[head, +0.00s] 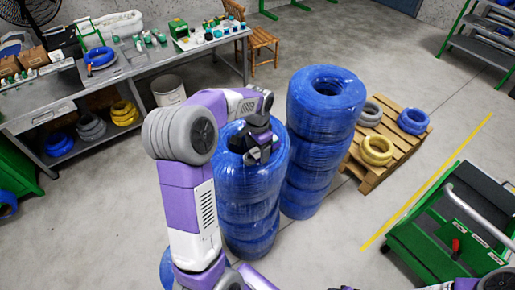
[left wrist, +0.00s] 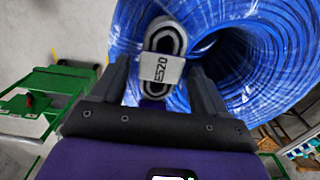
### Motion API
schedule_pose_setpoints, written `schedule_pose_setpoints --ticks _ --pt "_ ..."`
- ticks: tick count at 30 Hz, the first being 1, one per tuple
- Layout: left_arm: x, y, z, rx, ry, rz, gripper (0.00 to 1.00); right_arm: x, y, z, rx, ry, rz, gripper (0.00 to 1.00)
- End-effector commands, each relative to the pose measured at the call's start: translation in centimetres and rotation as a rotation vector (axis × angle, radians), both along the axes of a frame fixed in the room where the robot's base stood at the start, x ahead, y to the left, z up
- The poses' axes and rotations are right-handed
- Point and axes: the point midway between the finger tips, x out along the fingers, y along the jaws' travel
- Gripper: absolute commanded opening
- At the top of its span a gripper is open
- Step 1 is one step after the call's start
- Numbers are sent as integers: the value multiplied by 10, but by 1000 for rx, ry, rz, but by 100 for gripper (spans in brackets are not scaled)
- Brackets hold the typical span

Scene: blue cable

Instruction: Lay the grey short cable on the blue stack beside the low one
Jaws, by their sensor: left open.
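The grey short cable (left wrist: 162,62) is a small folded bundle with a pale band marked E520, in the left wrist view. It is at the rim of a blue coil (left wrist: 235,25), left of the coil's hole; whether it touches the coil is unclear. My left gripper (left wrist: 158,85) is open, one finger on either side of the bundle. In the head view the left gripper (head: 262,150) is over the top of the nearer, lower blue stack (head: 248,205). The taller blue stack (head: 325,105) stands just behind and right of it, its top bare. My right gripper does not show.
A pallet (head: 372,170) with yellow, grey and blue coils stands right of the tall stack. A green cart (head: 450,235) stands at the lower right. A workbench (head: 140,65) with tools lines the back left. The floor between is mostly clear.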

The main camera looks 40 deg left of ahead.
Motion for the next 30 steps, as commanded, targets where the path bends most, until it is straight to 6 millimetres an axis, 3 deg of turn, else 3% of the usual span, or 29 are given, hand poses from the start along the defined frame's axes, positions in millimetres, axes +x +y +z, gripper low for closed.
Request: schedule_pose_setpoints --ticks 16,21,30 --pt "1 0 104 2 -5 0 74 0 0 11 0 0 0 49" --pt "1 0 118 0 -2 0 74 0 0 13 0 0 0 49" --pt "0 0 120 1 -1 0 74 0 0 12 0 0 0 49"
